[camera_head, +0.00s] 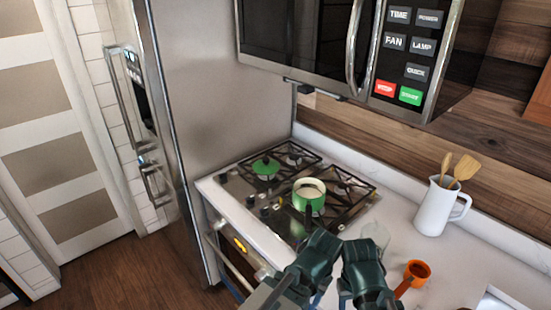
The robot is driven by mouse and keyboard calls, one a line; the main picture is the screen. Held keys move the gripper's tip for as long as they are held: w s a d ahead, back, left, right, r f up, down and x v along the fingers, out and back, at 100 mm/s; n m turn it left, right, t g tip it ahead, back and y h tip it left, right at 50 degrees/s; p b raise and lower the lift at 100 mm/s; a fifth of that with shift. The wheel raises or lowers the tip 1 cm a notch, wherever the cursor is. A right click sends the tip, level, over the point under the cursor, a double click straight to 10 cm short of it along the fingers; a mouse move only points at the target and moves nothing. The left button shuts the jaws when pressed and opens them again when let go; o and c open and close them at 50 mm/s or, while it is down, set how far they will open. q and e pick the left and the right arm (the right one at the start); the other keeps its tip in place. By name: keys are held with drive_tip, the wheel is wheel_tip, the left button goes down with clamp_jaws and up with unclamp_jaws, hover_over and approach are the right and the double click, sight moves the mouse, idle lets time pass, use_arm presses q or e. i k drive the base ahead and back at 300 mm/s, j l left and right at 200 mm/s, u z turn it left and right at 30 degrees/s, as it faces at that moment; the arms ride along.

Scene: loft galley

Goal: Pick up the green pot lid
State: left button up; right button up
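The green pot lid (265,167) with a dark knob lies on the left part of the gas stove, near the steel fridge side. A green pot (309,205) without a lid stands on the stove, to the right of the lid and nearer to me; its inside looks pale. My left gripper (308,217) is in front of the pot, apart from the lid. Its dark fingers are too small to tell open from shut. My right gripper (362,262) is beside it over the counter front; its fingers cannot be made out clearly.
An orange cup (416,269) and a clear glass-like object (377,235) are close to my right arm. A white jug (438,205) with wooden utensils stands at the back right. A microwave (345,45) overhangs the stove; the fridge (215,85) borders it on the left.

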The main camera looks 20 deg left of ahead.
sight(266, 166)
drive_tip(key=j+z, duration=0.1)
drive_tip(key=z, duration=0.3)
drive_tip(key=j+z, duration=0.3)
drive_tip(key=j, duration=0.2)
drive_tip(key=j+z, duration=0.3)
drive_tip(key=j, duration=0.15)
drive_tip(key=k+j, duration=0.1)
drive_tip(key=j, duration=0.5)
drive_tip(key=j+z, duration=0.1)
drive_tip(key=j, duration=0.5)
drive_tip(key=k+j, duration=0.15)
drive_tip(key=j, duration=0.45)
drive_tip(key=z, duration=0.05)
